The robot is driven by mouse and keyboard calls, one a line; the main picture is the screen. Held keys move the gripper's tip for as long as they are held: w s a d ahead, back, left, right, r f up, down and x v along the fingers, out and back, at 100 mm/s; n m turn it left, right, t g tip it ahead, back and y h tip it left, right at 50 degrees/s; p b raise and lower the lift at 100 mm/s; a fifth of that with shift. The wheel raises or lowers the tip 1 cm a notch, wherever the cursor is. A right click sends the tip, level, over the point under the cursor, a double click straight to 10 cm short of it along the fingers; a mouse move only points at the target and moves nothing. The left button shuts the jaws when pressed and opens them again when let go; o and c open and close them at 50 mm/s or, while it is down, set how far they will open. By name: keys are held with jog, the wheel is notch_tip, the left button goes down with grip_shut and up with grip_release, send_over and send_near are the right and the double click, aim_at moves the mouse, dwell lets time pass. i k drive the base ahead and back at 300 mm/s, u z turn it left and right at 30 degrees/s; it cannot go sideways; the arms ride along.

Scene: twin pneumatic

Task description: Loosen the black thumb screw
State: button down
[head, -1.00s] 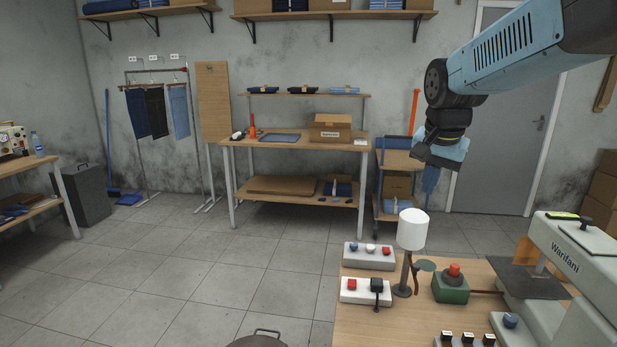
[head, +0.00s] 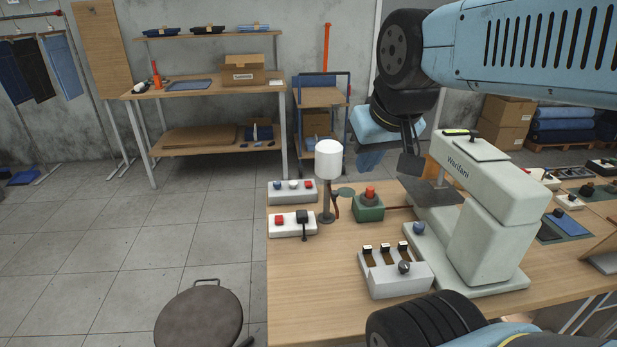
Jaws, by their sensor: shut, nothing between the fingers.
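My gripper (head: 408,152) hangs beneath my blue arm at the upper right, above the back of the workbench. Its fingers are dark and partly merged with the background, shut with nothing held. It is apart from the bench and its devices. A cream press marked Warifani (head: 493,180) stands on the bench to the right of and below the gripper. A small black knob (head: 404,267) sits on the pale box with several levers (head: 395,280). I cannot tell which black part is the thumb screw; it may be hidden.
The bench (head: 330,275) also carries a white lamp (head: 328,160), a green box with a red button (head: 369,204), and two button boxes (head: 292,191) at the left. A round stool (head: 199,318) stands before it.

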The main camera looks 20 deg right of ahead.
aim_at(404, 267)
jog(key=u, duration=0.1)
jog(key=k, duration=0.95)
jog(key=z, duration=0.4)
